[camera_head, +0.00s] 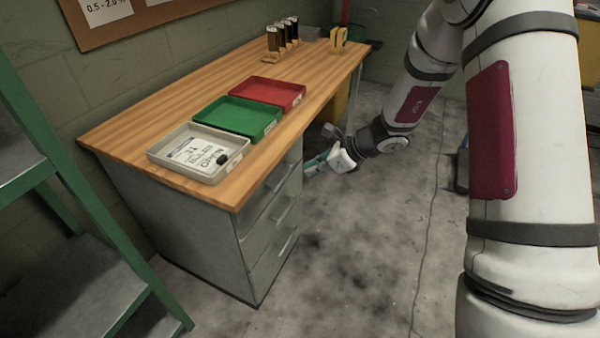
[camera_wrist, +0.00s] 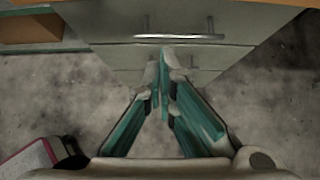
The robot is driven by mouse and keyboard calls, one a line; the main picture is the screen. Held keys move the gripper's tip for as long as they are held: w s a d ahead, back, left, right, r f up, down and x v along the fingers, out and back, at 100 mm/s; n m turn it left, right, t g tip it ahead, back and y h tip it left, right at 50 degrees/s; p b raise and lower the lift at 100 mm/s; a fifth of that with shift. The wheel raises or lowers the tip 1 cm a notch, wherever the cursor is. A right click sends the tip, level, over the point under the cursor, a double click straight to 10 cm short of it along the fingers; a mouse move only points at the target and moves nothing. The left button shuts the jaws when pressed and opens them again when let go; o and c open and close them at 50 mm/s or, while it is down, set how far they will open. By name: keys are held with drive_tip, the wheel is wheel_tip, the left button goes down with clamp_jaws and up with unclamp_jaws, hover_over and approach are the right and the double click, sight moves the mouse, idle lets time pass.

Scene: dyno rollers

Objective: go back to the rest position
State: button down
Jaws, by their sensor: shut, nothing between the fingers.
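My gripper (camera_head: 312,166) is beside the front of the wooden workbench (camera_head: 135,122), below the level of its top. In the wrist view my gripper (camera_wrist: 165,56) has its teal fingers together at the tips, with nothing between them. It points at the grey drawers (camera_wrist: 180,28) under the bench, and some bare floor shows around it. My arm reaches in from the right of the head view.
On the bench stand a white tray (camera_head: 232,163) with a label and a small dark item (camera_head: 222,159), a green tray (camera_head: 262,128) and a red tray (camera_head: 290,95). A rack of several vials (camera_head: 283,38) is farther back. A green shelf (camera_head: 90,215) is at the left. The floor right of the drawers is clear.

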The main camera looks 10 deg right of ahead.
drive_tip(key=s+a+r+n+g, duration=0.3)
drive_tip(key=s+r+n, duration=1)
drive_tip(key=s+r, duration=0.6)
drive_tip(key=s+d+r+n+h, duration=0.2)
drive_tip(key=s+d+n+h, duration=0.3)
drive_tip(key=s, duration=0.7)
drive_tip(key=s+d+r+n+h, duration=0.25)
drive_tip(key=s+d+n, duration=0.35)
drive_tip(key=s, duration=0.5)
wheel_tip(320, 180, up, 16)
drive_tip(key=t+p, duration=0.2)
drive_tip(key=p, duration=1.3)
drive_tip(key=shift+a+r+n, duration=0.15)
drive_tip(key=shift+a+n, duration=0.15)
drive_tip(key=shift+a, duration=0.1)
